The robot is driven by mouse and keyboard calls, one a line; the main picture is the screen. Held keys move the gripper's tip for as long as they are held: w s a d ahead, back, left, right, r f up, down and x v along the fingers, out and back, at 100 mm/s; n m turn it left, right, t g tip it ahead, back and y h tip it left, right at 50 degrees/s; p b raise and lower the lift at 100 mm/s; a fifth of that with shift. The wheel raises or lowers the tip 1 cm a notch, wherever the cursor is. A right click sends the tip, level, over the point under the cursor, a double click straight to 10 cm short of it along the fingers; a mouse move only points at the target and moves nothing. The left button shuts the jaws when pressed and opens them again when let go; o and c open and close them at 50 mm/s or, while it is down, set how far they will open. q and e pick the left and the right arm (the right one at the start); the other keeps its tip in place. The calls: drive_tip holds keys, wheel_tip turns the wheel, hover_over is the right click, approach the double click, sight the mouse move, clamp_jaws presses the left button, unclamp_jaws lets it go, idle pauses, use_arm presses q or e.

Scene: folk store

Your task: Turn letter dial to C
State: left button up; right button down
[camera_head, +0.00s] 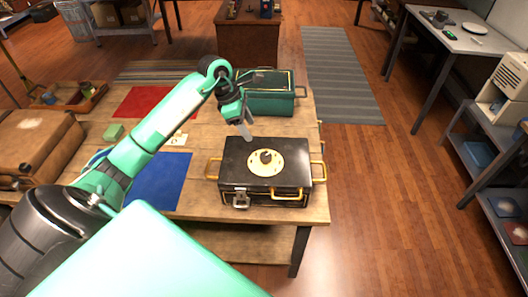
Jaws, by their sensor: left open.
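A round yellow letter dial (266,157) with a dark knob in its middle lies on the lid of a black case (233,172). The case is shut and has yellow handles at its sides and front. The letters on the dial are too small to read. My left gripper (247,131) points down above the case's back edge, a little behind and left of the dial, and looks apart from it. It is open and holds nothing that I can see. My right gripper is not in view.
A green case (268,104) stands behind the black one on the wooden table (222,213). A brown suitcase (38,150) lies at the left. Blue and red mats and a small green block (113,132) are on the table. The table's right edge is close to the black case.

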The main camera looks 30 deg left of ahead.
sight(265, 156)
use_arm(q)
drive_tip(key=p+x, duration=0.4)
drive_tip(key=x, duration=0.7)
drive_tip(key=shift+d+f, duration=0.15)
drive_tip(key=shift+x, duration=0.75)
drive_tip(key=c, duration=1)
drive_tip(key=n+b, duration=0.1)
drive_tip(key=b, duration=0.1)
drive_tip(key=n+b, duration=0.1)
drive_tip(key=b, duration=0.2)
drive_tip(key=shift+s+f+t+y, duration=0.1)
drive_tip(key=shift+f+t+y, duration=0.15)
drive_tip(key=shift+t+y, duration=0.05)
drive_tip(key=n+b, duration=0.2)
drive_tip(key=shift+d+r+n+t+y, duration=0.1)
drive_tip(key=shift+n+t+y, duration=0.2)
drive_tip(key=shift+t, duration=0.1)
drive_tip(key=shift+r+n+t+y+b, duration=0.15)
drive_tip(key=shift+n+y+b, duration=0.2)
drive_tip(key=shift+n+b, duration=0.55)
drive_tip(key=shift+r+n+t+y+b, duration=0.15)
drive_tip(key=shift+n+y+b, duration=0.3)
drive_tip(key=shift+n, duration=0.65)
